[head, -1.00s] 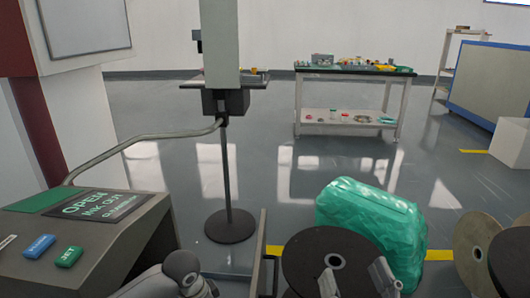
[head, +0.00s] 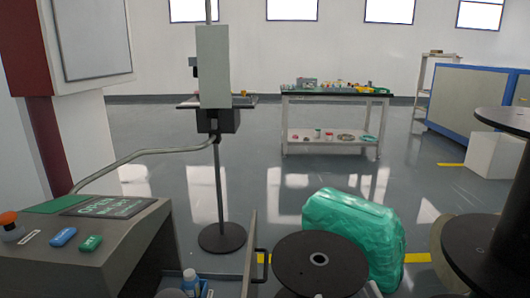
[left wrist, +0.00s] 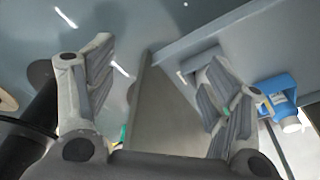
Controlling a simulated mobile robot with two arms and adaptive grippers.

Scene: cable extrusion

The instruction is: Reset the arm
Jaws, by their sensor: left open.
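My left gripper (left wrist: 155,95) shows in the left wrist view with its two grey fingers spread wide apart. Nothing is held between them. A grey metal panel (left wrist: 160,110) lies behind the gap; I cannot tell its distance from the fingers. A blue bottle with a white cap (left wrist: 283,98) is just right of the right finger. In the head view, small grey tips (head: 373,289) show at the bottom edge, cut off; I cannot tell which arm they belong to. No other part of the right gripper can be made out.
In the head view, a machine console (head: 90,245) with coloured buttons fills the lower left. A black spool (head: 290,268), a green wrapped bundle (head: 352,235) and stacked reels (head: 470,250) stand lower right. A stand (head: 222,237) is mid-left. Floor before the worktable (head: 330,95) is clear.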

